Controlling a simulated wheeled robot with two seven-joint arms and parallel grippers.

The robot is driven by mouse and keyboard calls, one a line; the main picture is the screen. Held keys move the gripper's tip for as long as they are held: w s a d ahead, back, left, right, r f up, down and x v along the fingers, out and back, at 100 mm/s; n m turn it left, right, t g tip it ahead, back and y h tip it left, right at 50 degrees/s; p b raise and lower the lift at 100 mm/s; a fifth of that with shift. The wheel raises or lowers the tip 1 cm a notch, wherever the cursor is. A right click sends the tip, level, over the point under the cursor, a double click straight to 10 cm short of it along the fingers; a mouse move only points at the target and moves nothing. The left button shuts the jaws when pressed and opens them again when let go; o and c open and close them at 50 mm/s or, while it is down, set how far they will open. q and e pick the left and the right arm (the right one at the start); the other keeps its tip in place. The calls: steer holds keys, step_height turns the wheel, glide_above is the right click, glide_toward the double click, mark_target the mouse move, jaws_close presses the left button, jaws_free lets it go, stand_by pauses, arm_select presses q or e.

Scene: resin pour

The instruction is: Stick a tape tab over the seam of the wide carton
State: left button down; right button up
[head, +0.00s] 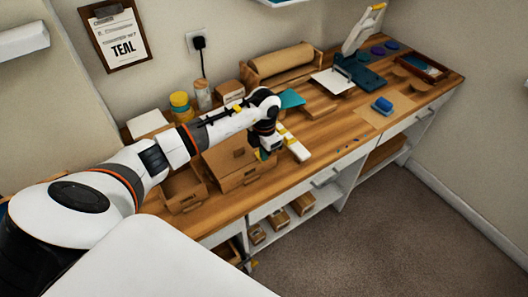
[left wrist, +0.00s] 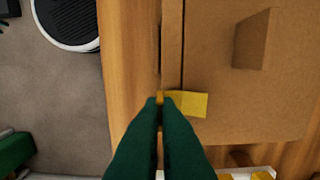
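The wide carton (head: 226,160) is a brown box on the wooden bench. In the left wrist view its brown top (left wrist: 225,100) fills the right side, with a dark seam line running up the picture. My left gripper (head: 265,155) is at the carton's right end. In the left wrist view the green fingers (left wrist: 160,100) are nearly together, with a yellow tape tab (left wrist: 190,104) between their tips. The tab reaches right across the seam line onto the brown cardboard. I cannot tell whether it is pressed down. My right gripper is not in view.
A white strip-like holder with yellow pieces (head: 297,148) lies just right of the carton. A smaller box (head: 183,187) stands to its left. Jars (head: 181,107) and a paper roll (head: 283,62) are behind. A blue block (head: 382,105) lies farther right.

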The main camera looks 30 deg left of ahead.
arm_select(q)
steer(key=shift+f+b, duration=0.3)
steer(key=shift+f, duration=0.05)
stand_by(0.3)
steer(key=c, duration=1.6)
jaws_free()
steer(key=shift+r, duration=0.1)
steer(key=shift+r+p, duration=2.65)
steer(key=shift+r, duration=1.3)
